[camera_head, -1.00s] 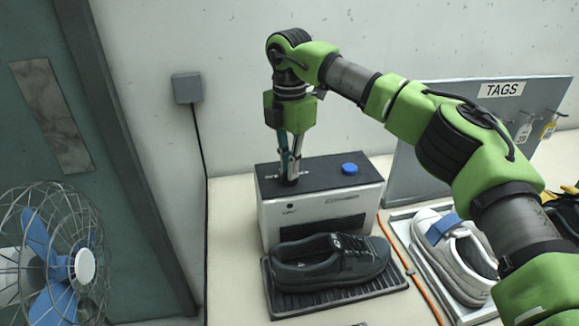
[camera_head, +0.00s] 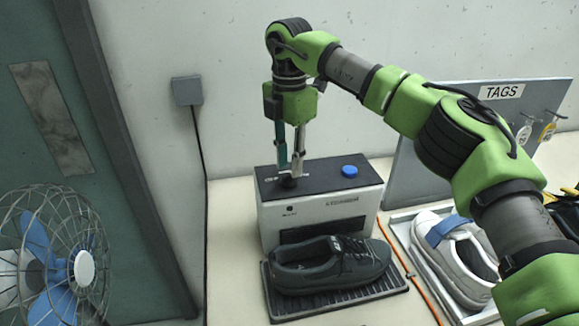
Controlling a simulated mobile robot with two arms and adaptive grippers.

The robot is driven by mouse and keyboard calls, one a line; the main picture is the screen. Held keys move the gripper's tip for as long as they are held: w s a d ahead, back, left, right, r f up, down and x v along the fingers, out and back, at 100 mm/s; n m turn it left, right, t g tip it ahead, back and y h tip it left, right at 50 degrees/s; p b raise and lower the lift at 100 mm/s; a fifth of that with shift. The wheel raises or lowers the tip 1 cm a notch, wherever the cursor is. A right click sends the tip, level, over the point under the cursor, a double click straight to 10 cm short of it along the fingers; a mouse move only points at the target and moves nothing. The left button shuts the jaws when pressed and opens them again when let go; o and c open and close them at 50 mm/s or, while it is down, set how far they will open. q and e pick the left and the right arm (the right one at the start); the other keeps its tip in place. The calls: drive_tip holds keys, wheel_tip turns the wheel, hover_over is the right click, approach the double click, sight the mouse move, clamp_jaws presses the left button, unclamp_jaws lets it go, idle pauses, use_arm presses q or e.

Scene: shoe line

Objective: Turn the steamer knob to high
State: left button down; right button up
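The steamer (camera_head: 320,208) is a white box with a black top, standing on the table against the wall. Its dark knob (camera_head: 288,182) is on the left part of the top. A blue round button (camera_head: 349,171) is on the right part. My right gripper (camera_head: 291,172) points down just above the knob, its fingers apart and no longer around it as far as I can see. The knob's pointer and markings are too small to read. My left gripper is not in view.
A dark shoe (camera_head: 330,262) sits on a black ribbed tray (camera_head: 345,298) in front of the steamer. A white shoe with a blue strap (camera_head: 452,250) lies to the right, past an orange cable (camera_head: 412,270). A tag board (camera_head: 480,130) stands behind. A fan (camera_head: 50,265) is at left.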

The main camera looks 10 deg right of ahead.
sight(289, 173)
wheel_tip(289, 173, up, 10)
idle(0.3)
